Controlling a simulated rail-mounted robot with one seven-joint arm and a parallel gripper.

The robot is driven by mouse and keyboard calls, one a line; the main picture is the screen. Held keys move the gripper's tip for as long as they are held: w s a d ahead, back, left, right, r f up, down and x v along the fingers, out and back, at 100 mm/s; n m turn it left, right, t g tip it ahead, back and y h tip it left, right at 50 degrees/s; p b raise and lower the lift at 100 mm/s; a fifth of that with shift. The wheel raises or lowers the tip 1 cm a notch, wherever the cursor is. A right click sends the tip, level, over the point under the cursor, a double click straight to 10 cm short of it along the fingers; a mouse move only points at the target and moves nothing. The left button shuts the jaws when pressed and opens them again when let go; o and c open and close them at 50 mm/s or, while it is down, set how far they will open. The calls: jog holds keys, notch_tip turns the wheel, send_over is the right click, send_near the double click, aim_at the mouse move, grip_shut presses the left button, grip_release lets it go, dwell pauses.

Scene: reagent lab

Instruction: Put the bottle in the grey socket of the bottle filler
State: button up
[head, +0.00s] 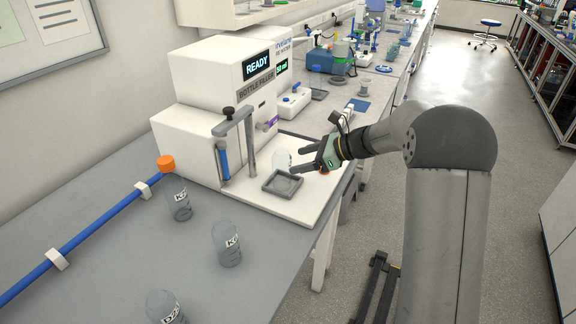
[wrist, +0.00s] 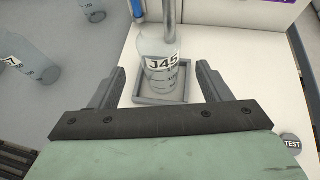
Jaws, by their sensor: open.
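The clear bottle labelled J45 (wrist: 164,65) is upright, and its base appears to be inside the rim of the grey socket (wrist: 182,95). In the head view the bottle (head: 281,159) is faint and its lower part is hard to make out against the socket (head: 283,193). The bottle filler (head: 215,80) stands behind with its display reading READY. My gripper (head: 304,161) reaches in from the right, open. In the wrist view its two fingers (wrist: 163,90) lie either side of the bottle with a gap on each side.
A grey post with an overhanging arm (head: 248,145) and a blue tube (head: 223,160) stand close to the socket. Loose bottles stand on the bench: one near an orange cap (head: 166,162), another in front (head: 227,244), one at the edge (head: 165,308). A TEST button (wrist: 291,142) sits at right.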

jog(key=v, duration=0.5)
jog(key=s+d+f+n+g+h, duration=0.1)
jog(key=s+d+n+h, duration=0.1)
jog(key=s+n+h, duration=0.2)
jog(key=s+d+f+n+h, duration=0.2)
jog(key=s+n, duration=0.8)
jog(key=s, duration=1)
jog(key=s+d+f+n+g+h, duration=0.1)
jog(key=s+d+f+n+h, duration=0.1)
jog(key=s+d+n+h, duration=0.2)
jog(key=s+n+h, duration=0.1)
jog(key=s+n, duration=0.2)
jog(key=s, duration=0.5)
jog(key=shift+s+g+h, duration=0.3)
jog(key=shift+h, duration=0.1)
jog(key=shift+d, duration=0.1)
